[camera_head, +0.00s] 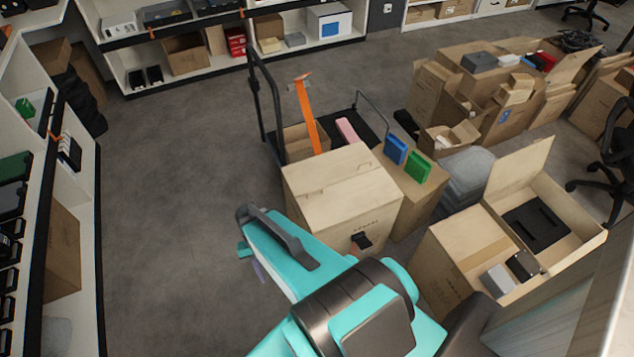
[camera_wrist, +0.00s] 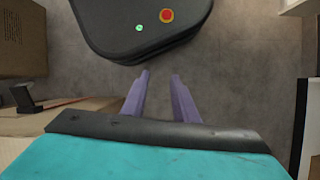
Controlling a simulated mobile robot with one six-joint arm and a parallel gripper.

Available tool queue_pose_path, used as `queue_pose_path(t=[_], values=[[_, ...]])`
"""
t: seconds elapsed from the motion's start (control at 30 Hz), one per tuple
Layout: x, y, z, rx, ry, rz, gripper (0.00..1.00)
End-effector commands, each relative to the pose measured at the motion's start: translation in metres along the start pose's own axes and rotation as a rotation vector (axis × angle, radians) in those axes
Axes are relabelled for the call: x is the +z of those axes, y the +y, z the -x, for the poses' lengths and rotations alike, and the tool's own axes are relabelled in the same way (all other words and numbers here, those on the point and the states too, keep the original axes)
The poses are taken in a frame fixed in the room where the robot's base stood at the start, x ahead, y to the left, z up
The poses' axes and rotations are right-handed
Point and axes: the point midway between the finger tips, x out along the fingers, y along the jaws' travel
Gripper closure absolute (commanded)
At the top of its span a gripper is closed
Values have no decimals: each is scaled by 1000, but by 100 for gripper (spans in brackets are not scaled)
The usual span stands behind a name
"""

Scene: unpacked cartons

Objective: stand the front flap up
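The closed carton (camera_head: 350,208) stands in the middle of the head view. Its top looks flat, with a seam across it; the near top panel (camera_head: 345,195) lies level, and I see no flap standing. A small black thing (camera_head: 361,241) sits on its near side, and also shows at the left of the wrist view (camera_wrist: 22,98). My gripper (camera_wrist: 159,75) is open and empty, its two purple fingers apart over bare floor beside the carton. In the head view my teal arm hides most of it.
An open carton (camera_head: 462,240) with its lid flap (camera_head: 518,168) raised stands at the right. A platform cart (camera_head: 268,110) stands behind the closed carton. Shelves line the left (camera_head: 88,200) and back. The grey floor (camera_head: 180,190) at the left is free.

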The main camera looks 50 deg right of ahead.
Motion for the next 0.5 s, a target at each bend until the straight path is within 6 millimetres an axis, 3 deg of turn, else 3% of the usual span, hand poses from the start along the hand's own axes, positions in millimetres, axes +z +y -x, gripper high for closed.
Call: queue_pose_path(t=[0.03,0.1,0.27,0.5], values=[[-19,5,5,-26,10,-69,73],[-38,12,16,-57,21,-160,73],[-80,35,42,-131,41,-370,73],[-137,86,83,-243,62,-680,73]])
